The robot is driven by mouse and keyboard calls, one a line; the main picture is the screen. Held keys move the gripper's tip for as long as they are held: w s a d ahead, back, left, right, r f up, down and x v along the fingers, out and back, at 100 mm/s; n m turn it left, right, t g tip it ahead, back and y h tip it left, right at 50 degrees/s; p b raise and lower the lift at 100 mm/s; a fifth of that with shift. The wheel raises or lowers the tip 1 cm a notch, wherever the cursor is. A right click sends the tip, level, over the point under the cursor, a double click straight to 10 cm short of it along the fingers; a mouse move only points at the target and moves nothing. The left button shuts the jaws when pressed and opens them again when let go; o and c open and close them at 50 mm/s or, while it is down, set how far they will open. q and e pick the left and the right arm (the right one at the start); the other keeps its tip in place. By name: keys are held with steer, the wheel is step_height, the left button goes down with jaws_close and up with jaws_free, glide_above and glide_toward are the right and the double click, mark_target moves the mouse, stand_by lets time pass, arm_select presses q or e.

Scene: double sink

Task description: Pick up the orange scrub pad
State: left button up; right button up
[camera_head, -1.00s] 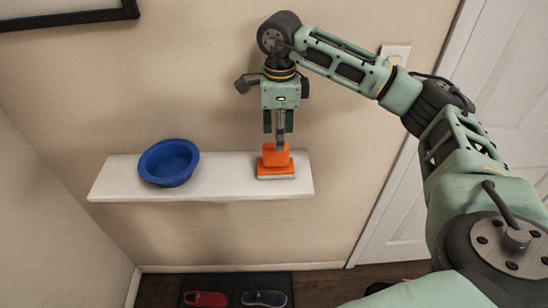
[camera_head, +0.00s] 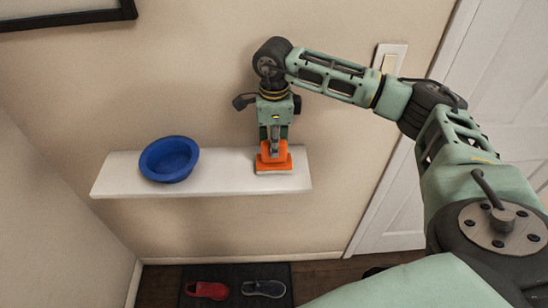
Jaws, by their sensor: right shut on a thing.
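The orange scrub pad (camera_head: 273,163) is at the right end of the white wall shelf (camera_head: 225,181), with a wide orange base and a raised orange part on top. My right gripper (camera_head: 274,148) points straight down over it and is shut on its raised part. The fingers cover some of the pad's upper part. The pad's underside looks pale and appears at or very close to the shelf surface; I cannot tell whether there is a gap. My left gripper is not in view.
A blue bowl (camera_head: 169,159) stands on the left part of the shelf, apart from the pad. A light switch (camera_head: 390,58) and a white door (camera_head: 470,110) are to the right. A red shoe (camera_head: 206,290) and a dark shoe (camera_head: 263,288) lie on a mat below.

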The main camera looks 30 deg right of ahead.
jaws_close()
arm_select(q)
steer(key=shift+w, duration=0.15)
arm_select(e)
steer(key=shift+r+b, duration=0.3)
steer(key=shift+r, duration=0.05)
steer(key=r+b, duration=0.2)
steer(key=r, duration=0.1)
steer(key=shift+s+d+r, duration=0.2)
steer(key=shift+d+r, duration=0.1)
steer(key=shift+d, duration=0.1)
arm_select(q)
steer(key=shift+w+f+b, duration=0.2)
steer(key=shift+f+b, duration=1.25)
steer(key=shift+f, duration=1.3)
arm_select(e)
steer(key=s+d+r, duration=0.6)
steer(key=s+d, duration=0.1)
steer(key=s, duration=0.1)
steer(key=shift+s+r, duration=0.15)
steer(key=shift+r, duration=0.25)
